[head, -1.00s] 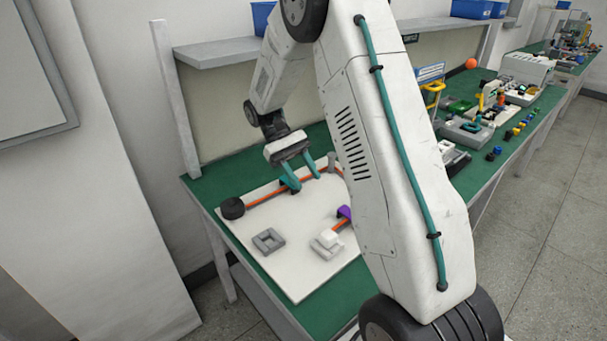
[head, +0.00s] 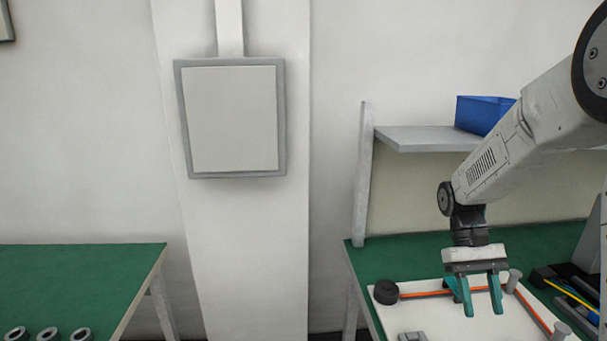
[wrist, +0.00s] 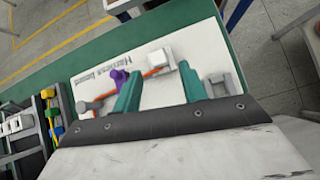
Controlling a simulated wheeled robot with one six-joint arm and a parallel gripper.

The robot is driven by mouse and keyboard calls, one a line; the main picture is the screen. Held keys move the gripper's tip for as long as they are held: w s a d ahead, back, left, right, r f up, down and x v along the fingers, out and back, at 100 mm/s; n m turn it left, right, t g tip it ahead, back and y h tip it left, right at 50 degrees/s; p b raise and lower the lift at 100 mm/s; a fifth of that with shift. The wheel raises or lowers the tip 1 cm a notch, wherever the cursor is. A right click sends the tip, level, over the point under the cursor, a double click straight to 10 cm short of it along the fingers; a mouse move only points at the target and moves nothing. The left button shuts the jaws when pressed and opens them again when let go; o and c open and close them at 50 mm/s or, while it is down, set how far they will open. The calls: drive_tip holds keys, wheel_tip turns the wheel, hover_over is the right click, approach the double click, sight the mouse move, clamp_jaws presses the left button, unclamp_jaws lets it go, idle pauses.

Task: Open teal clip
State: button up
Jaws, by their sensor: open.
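My gripper (head: 483,312) is open and points down over the white board (head: 389,322) in the head view, its two teal fingers apart with nothing seen between them. A small teal patch, likely the teal clip (head: 449,284), shows on the orange cable (head: 425,294) just left of the left finger, which partly hides it. I cannot tell whether the clip is open or touched. In the wrist view my gripper (wrist: 158,70) is open above the board; the teal clip cannot be made out there.
A black round part (head: 386,291) sits at the cable's left end, and a grey post (head: 513,280) stands right of the fingers. The wrist view shows a purple clip (wrist: 118,77) and a white block (wrist: 157,58). A blue bin (head: 483,114) is on the shelf above.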

drive_tip(key=s+a+r+t, duration=0.4)
drive_tip(key=s+r, duration=0.2)
drive_tip(key=s, duration=0.3)
drive_tip(key=s+a+r+n+t, duration=0.1)
drive_tip(key=s+a+r+t, duration=0.3)
drive_tip(key=s, duration=0.5)
drive_tip(key=shift+s+a+r+t, duration=0.2)
drive_tip(key=shift+s+r+t, duration=0.05)
drive_tip(key=shift+r+t, duration=0.6)
